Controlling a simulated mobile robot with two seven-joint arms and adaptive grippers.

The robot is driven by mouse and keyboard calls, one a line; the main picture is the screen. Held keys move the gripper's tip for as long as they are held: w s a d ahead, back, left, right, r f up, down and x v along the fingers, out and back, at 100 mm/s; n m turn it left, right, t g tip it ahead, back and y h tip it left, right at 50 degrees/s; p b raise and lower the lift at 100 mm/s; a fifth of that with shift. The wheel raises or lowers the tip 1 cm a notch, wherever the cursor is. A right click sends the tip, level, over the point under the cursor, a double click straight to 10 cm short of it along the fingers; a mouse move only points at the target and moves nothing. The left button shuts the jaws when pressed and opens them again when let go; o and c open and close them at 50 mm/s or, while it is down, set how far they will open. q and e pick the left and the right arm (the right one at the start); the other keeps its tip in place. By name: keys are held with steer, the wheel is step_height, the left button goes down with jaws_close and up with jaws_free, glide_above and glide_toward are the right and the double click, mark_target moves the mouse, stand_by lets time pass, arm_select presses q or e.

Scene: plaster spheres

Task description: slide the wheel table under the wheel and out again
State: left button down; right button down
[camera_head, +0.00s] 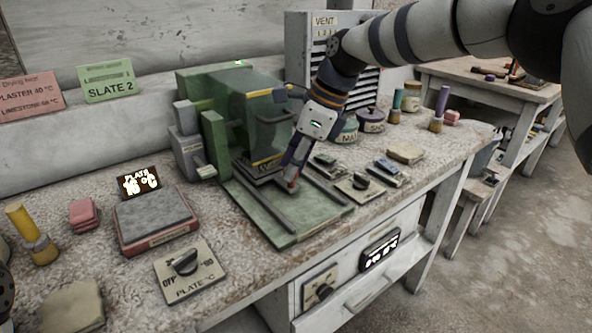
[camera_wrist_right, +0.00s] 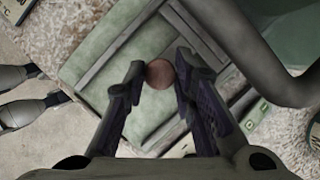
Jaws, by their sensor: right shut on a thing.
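The green grinding machine (camera_head: 215,130) stands on the bench, with a see-through guard (camera_head: 262,115) over its wheel. The wheel itself is hard to make out behind the guard. A green base plate (camera_head: 325,208) with two dark rails runs out in front. The wheel table (camera_head: 252,166) is a dark slab low under the guard, partly hidden by my gripper. My right gripper (camera_head: 290,183) reaches down at its front. In the right wrist view its fingers (camera_wrist_right: 157,88) are shut on a round brown knob (camera_wrist_right: 160,73) above the plate.
A plate heater (camera_head: 155,220) and its dial panel (camera_head: 190,270) stand left of the machine. Small switch panels (camera_head: 360,187) and a stone piece (camera_head: 405,152) lie close to the right of the base plate. Jars (camera_head: 371,121) stand behind. The bench front edge is near.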

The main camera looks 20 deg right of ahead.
steer(key=shift+f, duration=0.1)
steer(key=c, duration=1.4)
jaws_free()
steer(key=shift+o, duration=0.2)
steer(key=v, duration=1.2)
